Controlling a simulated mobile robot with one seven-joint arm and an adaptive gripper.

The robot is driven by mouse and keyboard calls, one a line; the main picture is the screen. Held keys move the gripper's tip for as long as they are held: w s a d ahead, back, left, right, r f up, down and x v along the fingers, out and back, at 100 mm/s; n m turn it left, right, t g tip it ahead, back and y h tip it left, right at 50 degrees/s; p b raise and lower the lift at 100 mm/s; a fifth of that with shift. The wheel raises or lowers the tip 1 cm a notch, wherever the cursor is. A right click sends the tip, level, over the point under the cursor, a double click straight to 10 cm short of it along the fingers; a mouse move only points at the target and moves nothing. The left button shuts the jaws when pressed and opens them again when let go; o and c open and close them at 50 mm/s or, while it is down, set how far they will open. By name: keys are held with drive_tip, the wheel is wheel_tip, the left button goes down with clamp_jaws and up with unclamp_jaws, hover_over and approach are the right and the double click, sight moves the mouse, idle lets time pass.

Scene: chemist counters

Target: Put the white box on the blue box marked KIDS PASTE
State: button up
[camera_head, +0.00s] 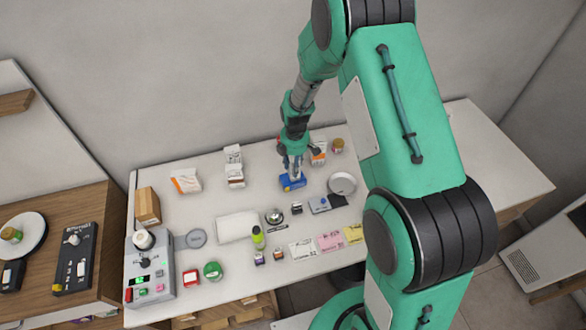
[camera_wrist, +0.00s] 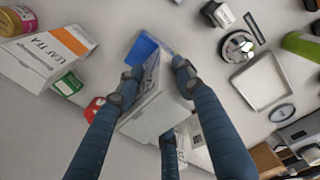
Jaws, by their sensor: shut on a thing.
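My gripper (camera_head: 292,160) reaches down at the back middle of the counter, directly over the blue box (camera_head: 292,182). In the wrist view my gripper (camera_wrist: 155,72) is shut on the white box (camera_wrist: 152,103), which fills the space between the fingers. Part of the blue box (camera_wrist: 142,48) shows just beyond the fingertips. The white box is mostly hidden by the fingers in the head view. I cannot tell whether it touches the blue box. The KIDS PASTE marking is not readable.
A LEAF TEA box (camera_wrist: 50,45) stands close to the gripper, with a jar (camera_head: 337,145) beside it. White cartons (camera_head: 234,166) stand to the left. A round dish (camera_head: 342,183) lies to the right. A white tray (camera_head: 237,227) and small items occupy the front.

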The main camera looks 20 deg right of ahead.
drive_tip(key=shift+w, duration=0.65)
drive_tip(key=shift+f, duration=0.15)
drive_tip(key=shift+f, duration=1.65)
drive_tip(key=shift+f, duration=0.2)
drive_tip(key=o, duration=1.2)
drive_tip(key=shift+r, duration=0.1)
drive_tip(key=r, duration=1.2)
drive_tip(key=shift+s+r, duration=0.1)
drive_tip(key=shift+s, duration=0.15)
